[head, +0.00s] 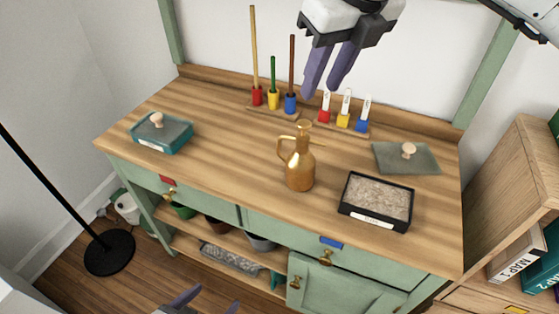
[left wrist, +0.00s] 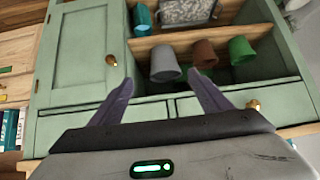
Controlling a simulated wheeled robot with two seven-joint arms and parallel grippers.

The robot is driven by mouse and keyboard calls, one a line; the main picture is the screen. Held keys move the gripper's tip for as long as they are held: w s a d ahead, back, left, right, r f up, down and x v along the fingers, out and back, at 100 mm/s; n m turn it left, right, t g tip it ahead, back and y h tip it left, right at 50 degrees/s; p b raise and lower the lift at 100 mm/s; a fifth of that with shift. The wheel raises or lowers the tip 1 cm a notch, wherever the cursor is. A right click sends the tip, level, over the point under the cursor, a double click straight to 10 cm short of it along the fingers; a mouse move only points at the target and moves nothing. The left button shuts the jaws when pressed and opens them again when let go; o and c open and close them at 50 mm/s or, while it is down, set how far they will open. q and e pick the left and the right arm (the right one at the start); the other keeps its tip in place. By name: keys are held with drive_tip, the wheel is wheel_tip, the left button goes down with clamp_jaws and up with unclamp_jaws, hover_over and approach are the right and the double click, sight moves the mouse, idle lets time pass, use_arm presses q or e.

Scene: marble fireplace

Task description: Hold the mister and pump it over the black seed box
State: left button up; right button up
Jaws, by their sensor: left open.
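The mister (head: 299,175), a brass-coloured bottle with a side handle and a narrow top, stands upright on the wooden bench in the head view. The black seed box (head: 345,211) lies to its right, filled with grey-brown soil and with a white label on its front. My left gripper (head: 210,299) shows at the bottom edge, low in front of the bench. Its fingers are spread and empty in the left wrist view (left wrist: 160,82), facing the cabinet. My right gripper (head: 322,92) hangs above the back of the bench, behind the mister. Its fingers are apart and empty.
A teal box (head: 162,143) with a knobbed lid stands at the bench's left. A loose knobbed lid (head: 390,160) lies behind the seed box. Racks of coloured tools (head: 273,102) and white labelled tools (head: 344,112) line the back. Bench around the mister is clear.

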use_arm(q)
drive_tip(key=w+a+r+m+t+y, duration=0.2)
drive_tip(key=w+a+r+m+t, duration=0.25)
drive_tip(key=w+a+r, duration=1.05)
drive_tip(key=w+a+r+m+t, duration=0.2)
drive_tip(key=w+r+m+t, duration=0.15)
drive_tip(key=w+r, duration=0.6)
drive_tip(key=n+g+h, duration=0.4)
drive_tip(key=g+h, duration=0.2)
drive_tip(key=h, duration=0.2)
approach(300, 172)
drive_tip(key=w+f, duration=0.2)
drive_tip(key=w, duration=0.1)
drive_tip(key=shift+w+a+f, duration=0.15)
drive_tip(key=shift+w+a, duration=0.15)
drive_tip(key=shift+a, duration=0.1)
drive_tip(key=shift+s+d+f, duration=0.15)
drive_tip(key=shift+d, duration=0.15)
drive_tip(key=shift+w+d+f+g, duration=0.2)
drive_tip(key=shift+d+g, duration=0.1)
drive_tip(key=x, duration=0.9)
drive_tip(key=shift+w+f, duration=0.15)
drive_tip(key=shift+w, duration=0.05)
